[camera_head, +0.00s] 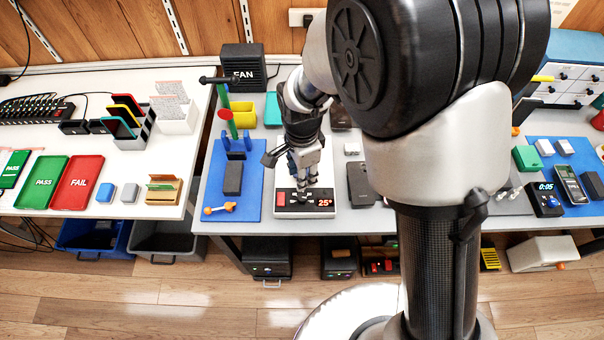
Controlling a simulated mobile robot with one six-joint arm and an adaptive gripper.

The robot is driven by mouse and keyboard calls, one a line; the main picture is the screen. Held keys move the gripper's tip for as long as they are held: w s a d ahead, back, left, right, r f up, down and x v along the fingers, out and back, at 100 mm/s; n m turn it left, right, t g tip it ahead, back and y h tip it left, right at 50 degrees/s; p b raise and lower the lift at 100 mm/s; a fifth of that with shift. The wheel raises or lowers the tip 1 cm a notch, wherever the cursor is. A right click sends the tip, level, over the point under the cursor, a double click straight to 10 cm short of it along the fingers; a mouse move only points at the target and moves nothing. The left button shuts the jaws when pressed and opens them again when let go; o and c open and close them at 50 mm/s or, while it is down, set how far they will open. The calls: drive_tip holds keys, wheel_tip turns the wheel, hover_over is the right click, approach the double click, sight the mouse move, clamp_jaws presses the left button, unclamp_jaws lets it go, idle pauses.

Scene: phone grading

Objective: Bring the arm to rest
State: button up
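My gripper (304,180) points down over the workbench, low above a white-and-black device (296,213) with a red button and a red display reading 25°. Its fingertips are close to the top of the device; I cannot tell whether they touch it. The fingers look close together, but they are too small to tell open from shut, and I see nothing clearly held. My arm reaches out over the bench from the right foreground and hides part of the bench behind it.
A blue mat (252,206) with a dark block lies left of the gripper; a green stand (228,110) rises behind it. A dark phone (360,185) lies to the right. The FAN box (242,66) stands at the back. PASS (43,182) and FAIL (78,183) trays lie on the left table.

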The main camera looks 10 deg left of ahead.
drive_tip(key=shift+r, duration=0.1)
idle(0.3)
drive_tip(key=s+d+r+n+t, duration=0.2)
drive_tip(key=d+r+n, duration=0.3)
drive_tip(key=d+r, duration=1)
drive_tip(key=s+d+r+n+t, duration=0.1)
drive_tip(key=s+d+r+n, duration=0.1)
drive_tip(key=s+d+r, duration=0.2)
drive_tip(key=s+d+r+n+t, duration=0.1)
drive_tip(key=s+d+r+n, duration=0.2)
drive_tip(key=s, duration=0.5)
drive_tip(key=shift+s+d+r+t, duration=0.35)
drive_tip(key=shift+d+r, duration=0.3)
drive_tip(key=shift+d, duration=0.25)
